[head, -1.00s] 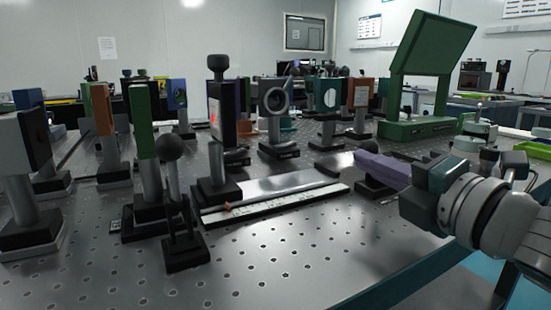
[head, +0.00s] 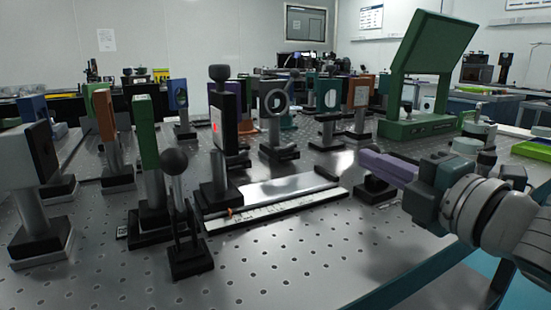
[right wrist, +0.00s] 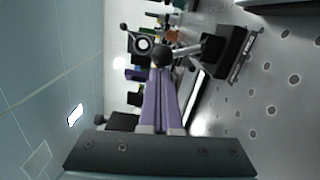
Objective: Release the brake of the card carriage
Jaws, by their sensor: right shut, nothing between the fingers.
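The card carriage is a dark upright card holder (head: 230,125) with a red spot on its face and a black knob on top. Its black base (head: 218,197) sits at the left end of a rail with a white scale (head: 290,207). My left gripper is out of view.
Several posts with optics stand left and behind, including a green plate (head: 145,132) close to the lever and a ring mount (head: 273,103). A green panel stand (head: 418,127) is at the back right. The perforated tabletop in front of the rail (head: 300,260) is clear.

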